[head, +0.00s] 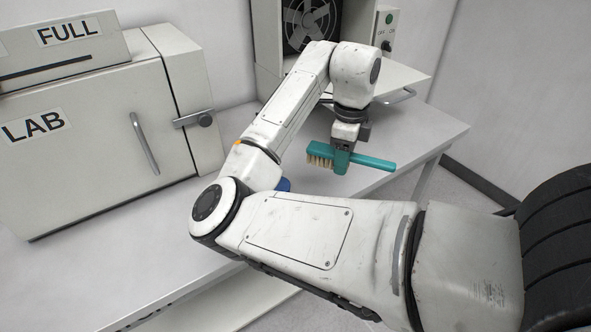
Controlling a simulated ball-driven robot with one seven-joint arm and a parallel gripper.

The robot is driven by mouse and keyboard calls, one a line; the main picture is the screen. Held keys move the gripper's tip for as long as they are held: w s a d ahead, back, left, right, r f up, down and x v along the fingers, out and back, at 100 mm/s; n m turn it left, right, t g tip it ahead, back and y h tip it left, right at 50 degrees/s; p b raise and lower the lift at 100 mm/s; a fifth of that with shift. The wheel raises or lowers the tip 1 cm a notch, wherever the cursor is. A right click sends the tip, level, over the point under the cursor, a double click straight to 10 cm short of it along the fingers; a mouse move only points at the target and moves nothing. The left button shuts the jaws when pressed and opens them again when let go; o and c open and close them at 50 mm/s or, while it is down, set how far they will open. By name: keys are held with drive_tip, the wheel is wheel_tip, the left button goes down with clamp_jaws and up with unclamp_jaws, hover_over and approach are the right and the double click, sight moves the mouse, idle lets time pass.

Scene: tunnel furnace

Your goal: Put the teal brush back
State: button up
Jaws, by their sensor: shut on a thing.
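The teal brush (375,162) with pale bristles is in my gripper (343,150), near the right part of the white table. My gripper points down and is shut on the brush near its bristle end. The brush lies roughly level, with its handle pointing right and its bristles hanging down at the left. It appears to be above the table top; the exact gap cannot be told. A place that belongs to the brush cannot be made out in this view.
A white furnace cabinet (85,125) marked LAB stands on the table (420,128) at left. A unit with a fan (310,22), a shelf and a switch box (386,28) stands at the back. A blue object (284,184) is mostly hidden behind my arm.

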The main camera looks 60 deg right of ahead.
drive_tip(key=shift+s+d+f+m, duration=0.2)
drive_tip(key=shift+s+m, duration=0.35)
drive_tip(key=shift+m, duration=0.45)
approach(312, 176)
drive_tip(key=s+a+r, duration=0.2)
drive_tip(key=s, duration=0.2)
drive_tip(key=w+f, duration=0.1)
drive_tip(key=w+d+f, duration=0.1)
drive_tip(key=w+f, duration=0.1)
drive_tip(key=shift+d+f, duration=0.25)
drive_tip(key=shift+f, duration=0.1)
drive_tip(key=shift+w+d+f, duration=0.3)
drive_tip(key=shift+w+f, duration=0.15)
drive_tip(key=shift+f, duration=1.8)
drive_tip(key=shift+f, duration=0.1)
drive_tip(key=o, duration=1)
